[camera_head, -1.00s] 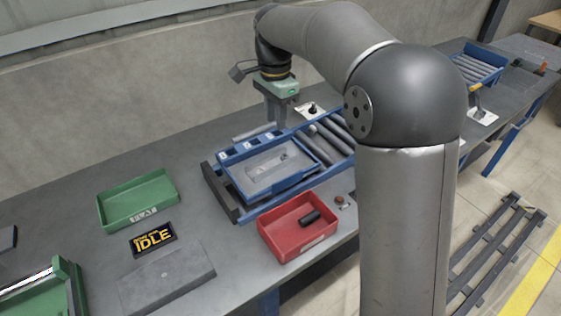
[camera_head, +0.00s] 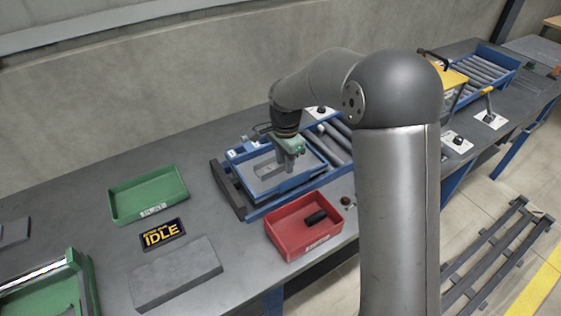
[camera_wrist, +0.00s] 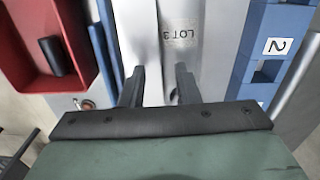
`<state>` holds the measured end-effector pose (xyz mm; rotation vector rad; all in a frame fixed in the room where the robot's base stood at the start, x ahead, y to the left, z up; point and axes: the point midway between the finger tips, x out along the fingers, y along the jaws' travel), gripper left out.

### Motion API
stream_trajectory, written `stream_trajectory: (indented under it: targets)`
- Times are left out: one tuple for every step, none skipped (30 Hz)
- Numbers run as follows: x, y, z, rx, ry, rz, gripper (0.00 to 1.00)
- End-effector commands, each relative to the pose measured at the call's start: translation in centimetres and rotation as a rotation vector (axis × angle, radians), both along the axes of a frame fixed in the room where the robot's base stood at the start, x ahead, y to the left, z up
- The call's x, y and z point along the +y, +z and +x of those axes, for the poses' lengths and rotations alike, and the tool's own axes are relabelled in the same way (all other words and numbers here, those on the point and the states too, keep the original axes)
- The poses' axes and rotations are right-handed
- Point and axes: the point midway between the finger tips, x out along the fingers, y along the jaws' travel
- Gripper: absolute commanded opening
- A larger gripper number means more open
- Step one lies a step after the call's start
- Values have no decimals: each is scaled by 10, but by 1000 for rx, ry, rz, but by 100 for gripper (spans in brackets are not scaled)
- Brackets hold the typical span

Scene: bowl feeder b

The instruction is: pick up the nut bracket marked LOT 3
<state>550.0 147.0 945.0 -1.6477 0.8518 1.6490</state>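The LOT 3 label (camera_wrist: 180,33) is on a pale metal surface in the wrist view, just beyond my fingertips and toward the right finger. The part's full outline is unclear there. In the head view a grey metal piece (camera_head: 266,169) lies in the blue tray (camera_head: 240,187), partly hidden by my gripper. My gripper (camera_wrist: 160,72) points down over the tray; its two black fingers are apart, with pale metal visible between them. Whether they touch the part I cannot tell. In the head view my gripper (camera_head: 287,163) covers the tray's middle.
A red bin (camera_head: 290,243) with a black cylinder (camera_head: 315,217) stands in front of the tray. A green bin (camera_head: 125,215) stands at left, near an IDLE sign (camera_head: 162,234) and a grey block (camera_head: 175,274). Rollers (camera_head: 335,145) lie behind the tray.

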Motion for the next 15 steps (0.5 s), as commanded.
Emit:
stream_trajectory:
  targets:
    - [0, -3, 0, -1, 0, 1, 29]
    - [0, -4, 0, -1, 0, 1, 29]
    - [0, -4, 0, -2, -1, 1, 29]
    - [0, -5, 0, -2, -1, 1, 29]
    - [0, -5, 0, -2, -1, 0, 29]
    - [0, -5, 0, -2, -1, 0, 29]
    - [0, -5, 0, -2, -1, 0, 29]
    - [0, -5, 0, -2, -1, 0, 29]
    - [0, -5, 0, -2, -1, 1, 21]
    - [0, -5, 0, -2, -1, 0, 12]
    - [0, -4, 0, -2, -1, 1, 4]
    - [0, -4, 0, -2, -1, 1, 0]
    - [0, -4, 0, -2, -1, 1, 0]
    - [0, -4, 0, -2, -1, 1, 0]
    - [0, -4, 0, -2, -1, 1, 0]
